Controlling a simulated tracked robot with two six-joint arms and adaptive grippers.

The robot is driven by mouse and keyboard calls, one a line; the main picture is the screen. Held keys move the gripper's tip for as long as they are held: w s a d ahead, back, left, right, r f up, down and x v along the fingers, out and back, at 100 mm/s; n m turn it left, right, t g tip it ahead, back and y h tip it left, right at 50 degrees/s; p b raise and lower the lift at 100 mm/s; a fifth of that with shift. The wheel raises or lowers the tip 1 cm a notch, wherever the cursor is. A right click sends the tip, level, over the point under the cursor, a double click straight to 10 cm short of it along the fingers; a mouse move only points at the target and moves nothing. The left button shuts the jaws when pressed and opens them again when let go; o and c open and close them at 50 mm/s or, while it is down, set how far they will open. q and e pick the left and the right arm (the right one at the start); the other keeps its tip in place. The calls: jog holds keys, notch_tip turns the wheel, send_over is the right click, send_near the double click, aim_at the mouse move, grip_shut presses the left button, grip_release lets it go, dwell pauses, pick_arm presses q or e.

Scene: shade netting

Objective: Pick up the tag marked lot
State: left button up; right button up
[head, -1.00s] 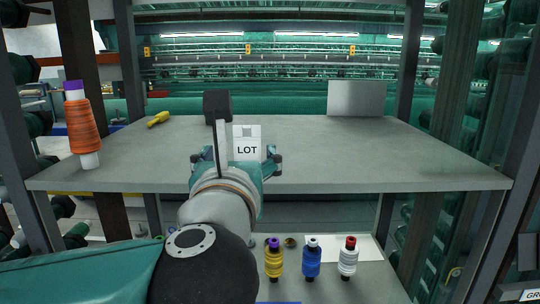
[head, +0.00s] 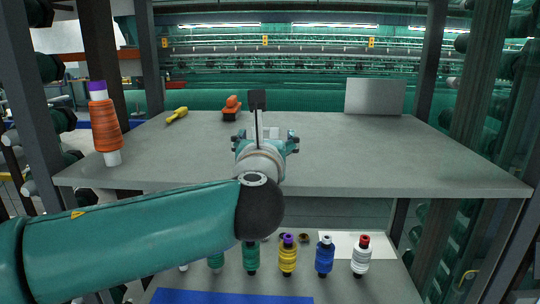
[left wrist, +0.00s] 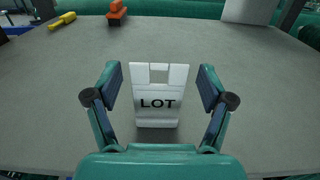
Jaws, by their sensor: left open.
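The white tag marked LOT (left wrist: 158,115) stands upright on the grey upper shelf, its printed face toward me in the left wrist view. My left gripper (left wrist: 159,98) is open, with one finger on each side of the tag and a visible gap on both sides. In the head view my left gripper (head: 265,143) is over the shelf, and its body hides most of the tag; only a pale upper bit shows between the fingers. My right gripper is not in view.
The upper shelf (head: 400,165) is mostly clear. An orange-and-black object (head: 232,108), a yellow tool (head: 177,115) and a grey panel (head: 375,96) are toward the back. An orange thread cone (head: 105,125) stands at the left. Several spools, including a blue one (head: 324,257), stand on the lower shelf.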

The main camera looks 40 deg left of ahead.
pick_arm(q)
jog(key=c, duration=0.9)
jog(key=shift+c, duration=0.2)
jog(key=shift+r, duration=0.15)
